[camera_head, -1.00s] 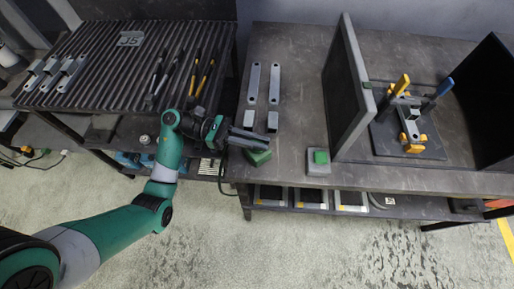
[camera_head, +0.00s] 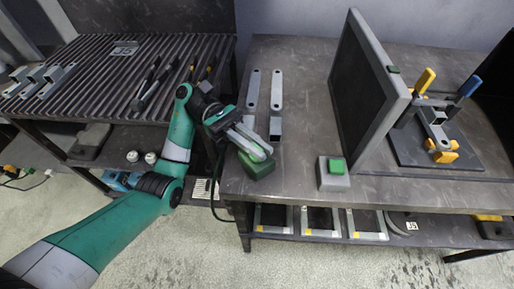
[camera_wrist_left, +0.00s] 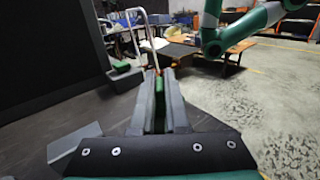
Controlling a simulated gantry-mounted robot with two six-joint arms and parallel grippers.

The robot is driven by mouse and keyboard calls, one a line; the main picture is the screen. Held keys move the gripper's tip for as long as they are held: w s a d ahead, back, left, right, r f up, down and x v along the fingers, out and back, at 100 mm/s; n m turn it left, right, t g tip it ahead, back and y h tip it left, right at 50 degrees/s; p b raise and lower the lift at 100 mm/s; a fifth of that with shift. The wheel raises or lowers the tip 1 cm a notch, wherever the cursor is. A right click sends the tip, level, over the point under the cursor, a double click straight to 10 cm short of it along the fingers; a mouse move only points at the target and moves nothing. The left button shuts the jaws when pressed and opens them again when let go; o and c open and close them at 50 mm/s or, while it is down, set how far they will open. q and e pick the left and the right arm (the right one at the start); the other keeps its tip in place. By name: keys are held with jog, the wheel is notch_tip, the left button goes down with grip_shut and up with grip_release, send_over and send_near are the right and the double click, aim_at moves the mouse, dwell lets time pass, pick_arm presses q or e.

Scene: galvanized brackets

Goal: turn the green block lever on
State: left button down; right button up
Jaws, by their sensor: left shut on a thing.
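The green block (camera_head: 258,166) sits at the front left edge of the right-hand table in the head view. My left gripper (camera_head: 258,147) is over its top with the fingers tilted down to the right. In the left wrist view a narrow green piece, the lever (camera_wrist_left: 159,84), shows between the fingers, and the gripper is shut on it. The fingers hide most of the lever, so its exact angle cannot be told. My right gripper is not in view.
A grey box with a green button (camera_head: 336,166) stands right of the block. Flat brackets (camera_head: 253,88) lie behind my gripper. A dark upright panel (camera_head: 362,85) and a clamp fixture (camera_head: 437,130) stand further right. Table between block and button box is clear.

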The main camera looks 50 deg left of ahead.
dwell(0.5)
pick_arm(q)
jog(key=c, duration=0.9)
grip_release()
jog(key=shift+r+p, duration=0.3)
jog(key=shift+r, duration=0.2)
jog(key=r, duration=0.1)
jog(key=r+p, duration=0.2)
jog(key=shift+s+d+r, duration=0.2)
jog(key=shift+s+r, duration=0.05)
jog(key=s+d+r+p, duration=0.2)
jog(key=s, duration=0.1)
jog(key=s+d+r+p, duration=0.2)
jog(key=s+r, duration=0.1)
jog(key=s, duration=0.1)
jog(key=s+d+r+p, duration=0.2)
jog(key=s+d+r, duration=0.1)
jog(key=s, duration=0.1)
jog(key=shift+s+r, duration=0.2)
jog(key=shift+r, duration=0.05)
